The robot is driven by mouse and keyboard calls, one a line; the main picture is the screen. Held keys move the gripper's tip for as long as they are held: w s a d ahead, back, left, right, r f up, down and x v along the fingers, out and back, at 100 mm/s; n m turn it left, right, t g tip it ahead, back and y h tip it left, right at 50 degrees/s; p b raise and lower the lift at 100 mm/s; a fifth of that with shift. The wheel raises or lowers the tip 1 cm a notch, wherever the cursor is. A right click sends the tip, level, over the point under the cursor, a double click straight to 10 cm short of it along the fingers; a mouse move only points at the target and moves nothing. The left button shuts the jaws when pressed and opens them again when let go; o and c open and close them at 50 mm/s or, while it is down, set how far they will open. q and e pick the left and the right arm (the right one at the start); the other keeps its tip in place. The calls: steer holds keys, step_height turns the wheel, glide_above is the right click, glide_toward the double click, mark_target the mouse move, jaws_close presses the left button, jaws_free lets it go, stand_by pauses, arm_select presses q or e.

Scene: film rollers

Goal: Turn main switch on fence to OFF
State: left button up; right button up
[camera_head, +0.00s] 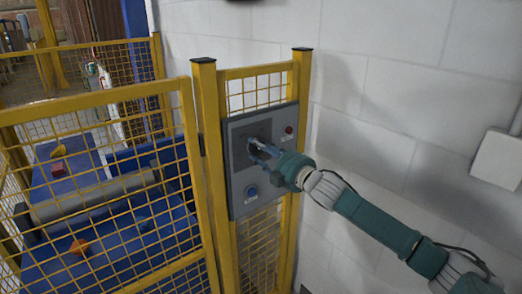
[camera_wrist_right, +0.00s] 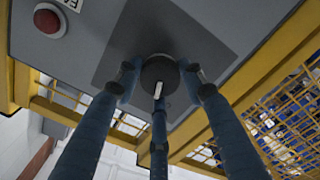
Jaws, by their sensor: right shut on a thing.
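The main switch is a dark round knob (camera_wrist_right: 160,76) with a white mark, on a dark square plate (camera_wrist_right: 190,32) of the grey control panel (camera_head: 237,136). The panel is mounted on the yellow mesh fence (camera_head: 221,170). My right gripper (camera_head: 258,148) reaches the panel from the right. In the right wrist view its blue fingers (camera_wrist_right: 160,88) are closed around the knob, two at the sides and one below. The white mark points toward the lower finger. In the head view the gripper partly hides the knob. My left gripper is in neither view.
A red button (camera_head: 289,130) and a blue button (camera_head: 251,192) sit on the panel near the switch. A yellow mesh gate (camera_head: 110,97) stands to the left, with blue machinery (camera_head: 150,232) behind it. A white block wall (camera_head: 385,60) is on the right.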

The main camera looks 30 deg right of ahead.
steer(key=shift+a+r+n, duration=0.15)
steer(key=shift+r+n, duration=0.05)
steer(key=shift+n, duration=1)
steer(key=shift+f, duration=0.1)
steer(key=o, duration=1.1)
steer(key=shift+a, duration=0.25)
steer(key=shift+s+d+f, duration=0.2)
steer(key=shift+s+d, duration=0.05)
steer(key=shift+s, duration=0.4)
steer(key=s, duration=1)
steer(key=shift+s+d+r, duration=0.15)
steer(key=shift+s+d, duration=0.1)
steer(key=shift+s, duration=0.05)
